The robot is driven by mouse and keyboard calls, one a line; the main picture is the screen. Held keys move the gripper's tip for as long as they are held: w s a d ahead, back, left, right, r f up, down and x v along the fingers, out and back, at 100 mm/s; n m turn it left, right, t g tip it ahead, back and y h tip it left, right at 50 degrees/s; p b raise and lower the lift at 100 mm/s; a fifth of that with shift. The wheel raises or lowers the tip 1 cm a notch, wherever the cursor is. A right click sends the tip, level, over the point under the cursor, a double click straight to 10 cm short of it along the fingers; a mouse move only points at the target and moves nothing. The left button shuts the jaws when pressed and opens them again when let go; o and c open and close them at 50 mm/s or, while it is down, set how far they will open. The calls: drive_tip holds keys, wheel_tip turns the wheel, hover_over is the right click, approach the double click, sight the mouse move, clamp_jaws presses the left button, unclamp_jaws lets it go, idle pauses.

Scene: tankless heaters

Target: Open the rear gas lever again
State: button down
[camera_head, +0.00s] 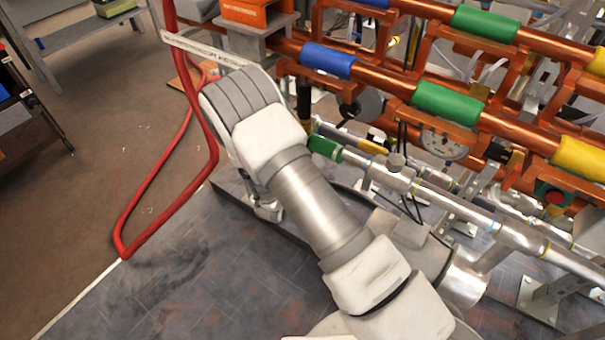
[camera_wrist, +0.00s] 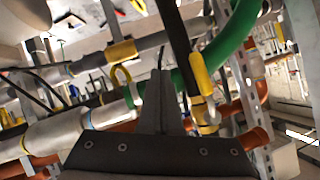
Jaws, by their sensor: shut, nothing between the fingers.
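In the wrist view my gripper (camera_wrist: 160,78) is shut, with its two dark fingers together and nothing between them. A yellow lever-like part (camera_wrist: 201,76) on a dark bar is just right of the fingertips. A yellow loop-shaped part (camera_wrist: 122,78) is to their left, below a yellow band on a grey pipe. I cannot tell which of these is the rear gas lever, or whether the fingers touch either one. In the head view my arm covers the gripper, and no gas lever can be clearly made out.
A green curved pipe (camera_wrist: 236,38) passes behind the fingers in the wrist view. In the head view, copper pipes with a blue sleeve (camera_head: 328,61) and green sleeve (camera_head: 447,103) crowd the right. A red hose (camera_head: 160,222) loops at left. The floor at lower left is clear.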

drive_tip(key=s+p, duration=0.3)
drive_tip(key=s, duration=0.7)
drive_tip(key=shift+a, duration=0.4)
drive_tip(key=shift+s, duration=0.15)
